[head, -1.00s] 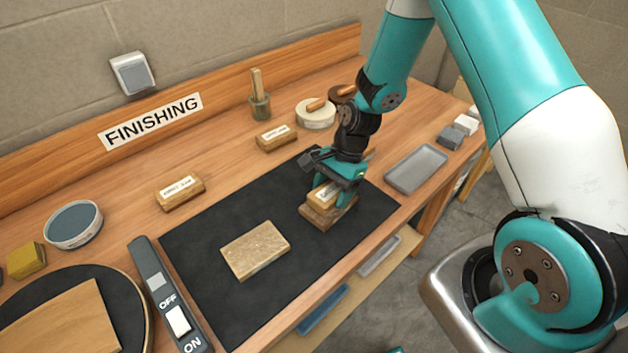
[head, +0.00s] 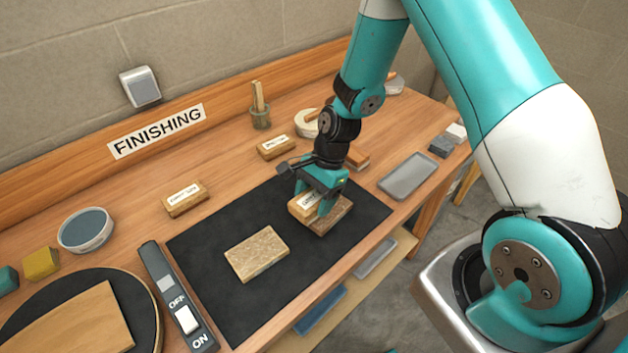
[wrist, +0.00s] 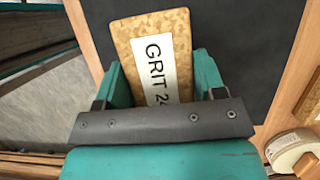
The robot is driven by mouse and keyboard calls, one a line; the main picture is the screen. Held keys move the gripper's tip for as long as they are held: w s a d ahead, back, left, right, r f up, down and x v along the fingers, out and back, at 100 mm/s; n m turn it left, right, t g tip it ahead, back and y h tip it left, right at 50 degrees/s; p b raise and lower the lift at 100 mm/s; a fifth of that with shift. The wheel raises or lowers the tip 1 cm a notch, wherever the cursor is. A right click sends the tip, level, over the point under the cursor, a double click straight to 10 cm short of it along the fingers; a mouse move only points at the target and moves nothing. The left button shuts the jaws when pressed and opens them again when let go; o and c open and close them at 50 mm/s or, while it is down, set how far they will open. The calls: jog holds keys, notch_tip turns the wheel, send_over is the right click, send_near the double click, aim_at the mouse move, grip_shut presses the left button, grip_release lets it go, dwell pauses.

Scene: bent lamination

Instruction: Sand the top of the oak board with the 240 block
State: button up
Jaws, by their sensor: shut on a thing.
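My gripper (head: 318,200) is shut on a cork-coloured sanding block (head: 303,207). In the wrist view the block (wrist: 135,30) lies between the fingers, its label reading "GRIT 24" with the rest hidden. A second, paler speckled board (head: 257,254) lies flat on the mat to the left. No label tells which is oak.
Two more labelled blocks (head: 186,199) (head: 276,147) lie behind the mat. A grey tray (head: 407,176) is right of it. A switch strip (head: 175,300) and a round dark disc (head: 142,305) bearing a wide board (head: 75,325) are at left. The mat's front is clear.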

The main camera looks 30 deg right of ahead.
jog(key=shift+r+p, duration=1.1)
jog(key=shift+r, duration=0.55)
jog(key=shift+f, duration=0.1)
